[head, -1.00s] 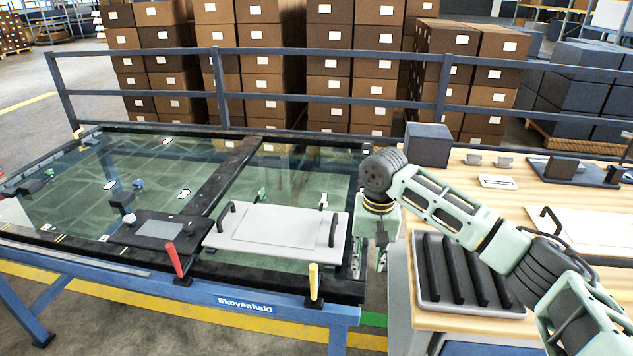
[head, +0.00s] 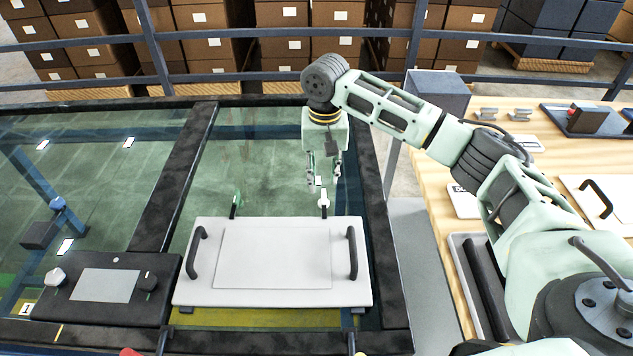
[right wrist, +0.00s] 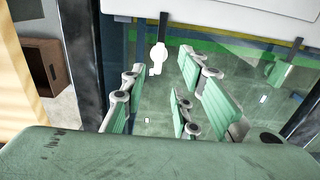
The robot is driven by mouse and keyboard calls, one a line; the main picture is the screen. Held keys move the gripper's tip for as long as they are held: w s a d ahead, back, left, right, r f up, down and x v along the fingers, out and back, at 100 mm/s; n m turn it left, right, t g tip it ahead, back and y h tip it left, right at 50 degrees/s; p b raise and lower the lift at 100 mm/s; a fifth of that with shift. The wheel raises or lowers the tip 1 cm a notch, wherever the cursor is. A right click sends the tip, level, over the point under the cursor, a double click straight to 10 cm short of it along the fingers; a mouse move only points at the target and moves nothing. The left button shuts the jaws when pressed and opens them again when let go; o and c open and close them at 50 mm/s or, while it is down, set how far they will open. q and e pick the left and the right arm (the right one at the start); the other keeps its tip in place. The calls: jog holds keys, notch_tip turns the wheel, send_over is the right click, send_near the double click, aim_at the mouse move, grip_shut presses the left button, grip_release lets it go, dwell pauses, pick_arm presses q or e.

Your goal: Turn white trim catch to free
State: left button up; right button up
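The white trim catch (head: 324,204) stands at the far edge of the white panel (head: 205,290), near that edge's right end. It also shows in the right wrist view (right wrist: 157,58), as a small white knob at the panel's edge. My right gripper (head: 323,183) hangs pointing down over the glass, just beyond the white catch. In the right wrist view its fingers (right wrist: 168,100) are apart, with nothing between them, and the catch lies beyond the tips. A green catch (head: 237,203) stands farther left on the same edge. My left gripper is not in view.
A black frame (head: 390,265) borders the glass on the right. A dark plate with a grey pad (head: 105,285) lies left of the panel. A wooden bench (head: 425,180) with a dark box (head: 437,93) stands right. A blue rail runs behind.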

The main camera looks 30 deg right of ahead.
aim_at(324, 196)
jog(key=f, duration=0.4)
jog(key=shift+s, duration=0.4)
jog(key=f, duration=0.2)
jog(key=shift+w+f, duration=0.25)
jog(key=shift+f, duration=0.05)
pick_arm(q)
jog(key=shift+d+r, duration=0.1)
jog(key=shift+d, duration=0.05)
pick_arm(e)
grip_shut()
